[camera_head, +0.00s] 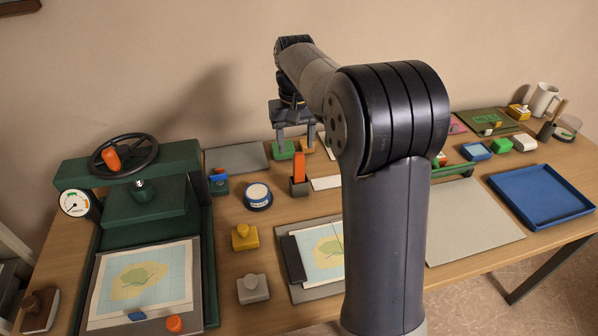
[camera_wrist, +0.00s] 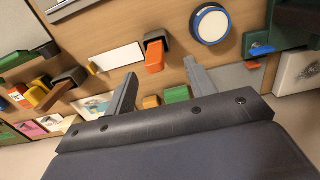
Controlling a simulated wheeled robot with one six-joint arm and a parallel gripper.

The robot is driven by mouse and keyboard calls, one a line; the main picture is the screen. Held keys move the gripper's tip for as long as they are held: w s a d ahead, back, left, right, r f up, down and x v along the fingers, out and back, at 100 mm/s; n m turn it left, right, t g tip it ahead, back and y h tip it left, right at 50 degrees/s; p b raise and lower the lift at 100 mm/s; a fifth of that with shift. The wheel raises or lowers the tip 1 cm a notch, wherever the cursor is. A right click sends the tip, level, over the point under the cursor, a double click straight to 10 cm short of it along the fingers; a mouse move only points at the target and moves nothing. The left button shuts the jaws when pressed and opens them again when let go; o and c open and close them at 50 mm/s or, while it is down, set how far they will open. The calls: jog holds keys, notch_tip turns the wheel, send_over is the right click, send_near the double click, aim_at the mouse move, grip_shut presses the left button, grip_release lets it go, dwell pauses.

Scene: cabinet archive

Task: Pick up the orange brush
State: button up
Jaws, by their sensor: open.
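An upright bright orange piece (camera_head: 299,168), which looks like the orange brush, stands in a small grey holder (camera_head: 299,187) on the table. It also shows in the wrist view (camera_wrist: 154,57), just beyond the fingertips and roughly between them. My gripper (camera_head: 296,140) is open and empty, pointing down behind the orange piece in the head view. Its two fingers also show in the wrist view (camera_wrist: 160,70). A green block (camera_head: 283,150) and an orange-tan block (camera_head: 307,146) are near the fingers. I cannot tell how high the fingertips are above the table.
A round blue-rimmed tin (camera_head: 258,196) and a small blue-and-red item (camera_head: 219,183) are to the left. A yellow stamp (camera_head: 244,237) stands in front. A green press (camera_head: 150,207) fills the left side. A blue tray (camera_head: 541,195) lies at right. My arm hides the table's middle.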

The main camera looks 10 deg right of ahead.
aim_at(298, 155)
jog(key=f, duration=0.2)
jog(key=shift+w+d+f, duration=0.3)
jog(key=shift+s+f, duration=0.1)
jog(key=shift+f, duration=0.4)
jog(key=shift+d+f+p, duration=0.2)
jog(key=shift+f+p, duration=0.15)
jog(key=shift+f, duration=2)
jog(key=shift+c, duration=0.5)
jog(key=c, duration=1)
notch_tip(298, 155, up, 10)
jog(key=shift+r, duration=0.1)
